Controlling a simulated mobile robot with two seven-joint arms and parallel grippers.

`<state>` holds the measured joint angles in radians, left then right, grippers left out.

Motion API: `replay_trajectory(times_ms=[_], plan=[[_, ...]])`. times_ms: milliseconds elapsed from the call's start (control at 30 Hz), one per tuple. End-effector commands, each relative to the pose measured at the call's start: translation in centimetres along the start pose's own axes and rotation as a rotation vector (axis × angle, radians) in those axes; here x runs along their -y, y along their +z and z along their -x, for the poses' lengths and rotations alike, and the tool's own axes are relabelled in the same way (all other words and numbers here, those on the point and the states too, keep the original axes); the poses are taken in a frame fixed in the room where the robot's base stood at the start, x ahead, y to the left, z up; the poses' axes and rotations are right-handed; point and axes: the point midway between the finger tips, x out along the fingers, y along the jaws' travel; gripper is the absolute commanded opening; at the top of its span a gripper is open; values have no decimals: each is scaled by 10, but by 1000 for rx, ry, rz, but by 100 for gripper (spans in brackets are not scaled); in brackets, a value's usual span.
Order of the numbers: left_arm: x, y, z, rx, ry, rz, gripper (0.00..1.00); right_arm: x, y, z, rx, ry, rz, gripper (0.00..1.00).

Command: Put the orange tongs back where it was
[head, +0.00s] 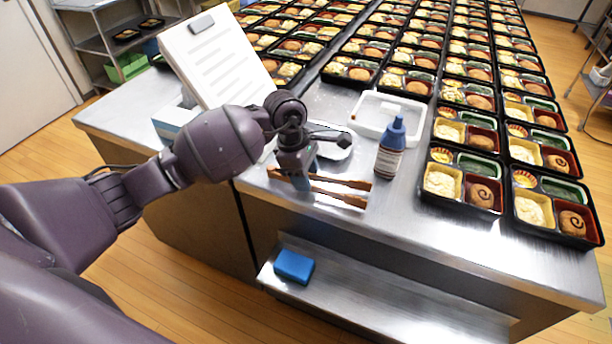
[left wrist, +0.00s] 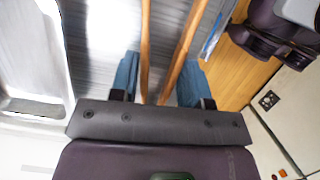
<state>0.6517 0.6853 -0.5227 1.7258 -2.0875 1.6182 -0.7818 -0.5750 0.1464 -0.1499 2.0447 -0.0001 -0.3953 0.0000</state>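The orange tongs (head: 350,201) show in the head view as two thin orange-brown arms near the front edge of the steel counter. My left gripper (head: 301,182) comes down over them from above. In the left wrist view the tongs (left wrist: 146,42) run between the two blue fingers of the left gripper (left wrist: 160,75). One finger lies close against each tong arm, so the gripper appears shut on them. Whether the tongs touch the counter is hidden. My right gripper is not in view.
A blue-capped bottle (head: 391,150) stands right of the tongs. Behind are a white tray (head: 428,113) and a small metal dish (head: 343,154). A tilted white board (head: 222,65) stands left. Rows of bento trays (head: 478,212) fill the right and back. A blue block (head: 294,266) lies on the lower shelf.

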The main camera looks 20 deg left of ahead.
Motion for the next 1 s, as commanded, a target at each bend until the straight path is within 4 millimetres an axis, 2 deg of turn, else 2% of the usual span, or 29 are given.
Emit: replay_trajectory(times_ms=[67,433,600,633,867,1000], plan=[[0,-1,-6,1,0,-1,40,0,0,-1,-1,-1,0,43],[0,-2,-9,0,2,-1,40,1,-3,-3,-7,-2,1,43],[0,-2,-8,0,2,-1,66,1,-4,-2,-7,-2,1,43],[0,-2,-8,0,2,-1,68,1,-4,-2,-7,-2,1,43],[0,-2,-8,0,2,-1,68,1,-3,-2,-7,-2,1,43],[-1,-1,-1,0,4,-2,68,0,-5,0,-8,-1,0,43]])
